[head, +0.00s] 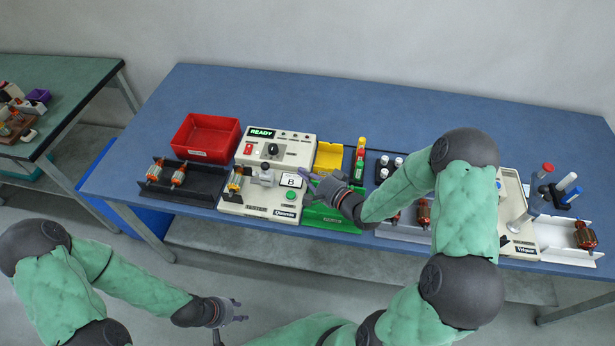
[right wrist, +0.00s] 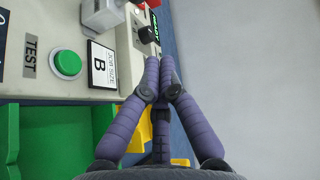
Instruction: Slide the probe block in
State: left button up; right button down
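The tester (head: 285,150) is a cream box with a green READY display, a black knob and a front deck. A grey block (head: 263,175), apparently the probe block, sits on the deck beside a small orange and metal armature (head: 235,180); it also shows partly at the top of the right wrist view (right wrist: 101,14). My right gripper (head: 306,185) is right of the block, near the card marked B (head: 291,181), above the green tray. My left gripper (head: 238,311) is open and empty, in front of the table.
A red bin (head: 206,137) and a dark rack (head: 165,190) with armatures stand left of the tester. A green tray (head: 330,218) and a yellow bin (head: 328,156) are to its right. My right arm hides part of the right-hand fixtures. The back of the blue table is clear.

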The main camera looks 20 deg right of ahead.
aim_at(266, 164)
jog(key=w+a+f+b, duration=0.1)
jog(key=w+a, duration=0.5)
jog(key=w, duration=0.1)
jog(key=shift+f+b, duration=0.3)
jog(key=w+a, duration=0.2)
jog(key=a, duration=0.1)
jog(key=shift+w+a+b, duration=0.15)
jog(key=shift+w+b, duration=0.05)
jog(key=shift+b, duration=0.2)
